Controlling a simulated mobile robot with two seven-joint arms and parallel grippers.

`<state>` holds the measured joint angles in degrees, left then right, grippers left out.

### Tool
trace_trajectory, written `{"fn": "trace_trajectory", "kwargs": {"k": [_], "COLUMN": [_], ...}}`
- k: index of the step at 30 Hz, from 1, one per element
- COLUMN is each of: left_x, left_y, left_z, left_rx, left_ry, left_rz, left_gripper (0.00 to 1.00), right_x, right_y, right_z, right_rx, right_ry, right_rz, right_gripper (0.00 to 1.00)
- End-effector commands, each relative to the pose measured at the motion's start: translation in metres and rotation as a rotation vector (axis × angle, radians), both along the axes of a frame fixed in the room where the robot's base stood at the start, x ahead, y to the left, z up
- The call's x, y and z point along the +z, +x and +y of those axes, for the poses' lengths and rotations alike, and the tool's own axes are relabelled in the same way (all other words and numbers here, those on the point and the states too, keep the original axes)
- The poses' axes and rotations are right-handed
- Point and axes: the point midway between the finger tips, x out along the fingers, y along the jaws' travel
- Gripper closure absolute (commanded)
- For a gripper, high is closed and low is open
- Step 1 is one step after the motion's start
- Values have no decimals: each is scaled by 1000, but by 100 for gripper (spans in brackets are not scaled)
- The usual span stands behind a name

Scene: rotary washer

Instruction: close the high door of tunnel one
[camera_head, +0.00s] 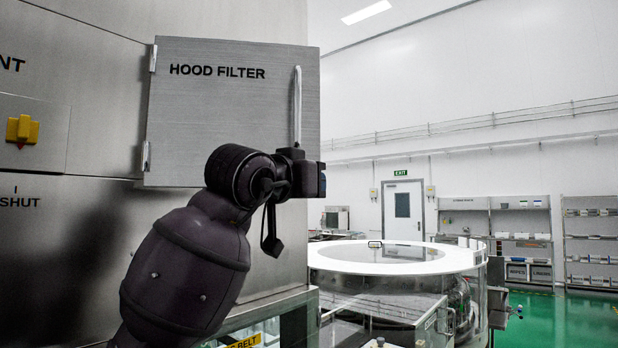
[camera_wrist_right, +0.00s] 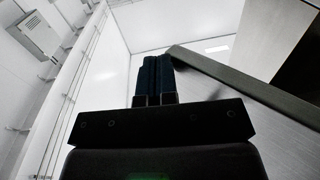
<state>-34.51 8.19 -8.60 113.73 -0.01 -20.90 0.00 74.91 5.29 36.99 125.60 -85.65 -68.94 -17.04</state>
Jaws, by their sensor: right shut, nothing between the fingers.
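A square metal door (camera_head: 215,110) marked HOOD FILTER shows on the steel cabinet at the upper left in the head view. Its hinges are on its left side, and an upright bar handle (camera_head: 297,105) is near its right edge. It appears swung out at an angle to the cabinet wall. My right gripper (camera_head: 312,180) is by the door's lower right corner, below the handle. In the right wrist view its fingers (camera_wrist_right: 153,65) are together and empty, close to the edge of a metal panel (camera_wrist_right: 245,88). Contact cannot be told. My left gripper is not in view.
The cabinet wall (camera_head: 75,240) fills the left, with a yellow knob (camera_head: 22,129) and SHUT lettering. A round white-topped machine (camera_head: 395,258) stands at the middle right. Shelves (camera_head: 590,240) line the far wall.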

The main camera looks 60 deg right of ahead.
Motion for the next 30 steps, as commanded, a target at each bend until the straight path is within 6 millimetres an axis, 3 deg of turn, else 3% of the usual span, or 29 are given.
{"fn": "trace_trajectory", "kwargs": {"k": [3, 9, 16, 30], "left_x": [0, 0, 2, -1], "left_y": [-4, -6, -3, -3], "left_z": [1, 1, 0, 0], "left_rx": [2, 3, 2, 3], "left_ry": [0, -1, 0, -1], "left_rz": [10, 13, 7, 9], "left_gripper": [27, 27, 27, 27], "right_x": [1, 1, 0, 0], "right_y": [19, 44, 69, 125], "right_z": [-21, -43, -62, -89], "right_rx": [90, 208, 327, 773], "right_ry": [1, 0, 1, 0], "right_rz": [0, -1, -2, 0], "right_gripper": [100, 100, 100, 100]}}
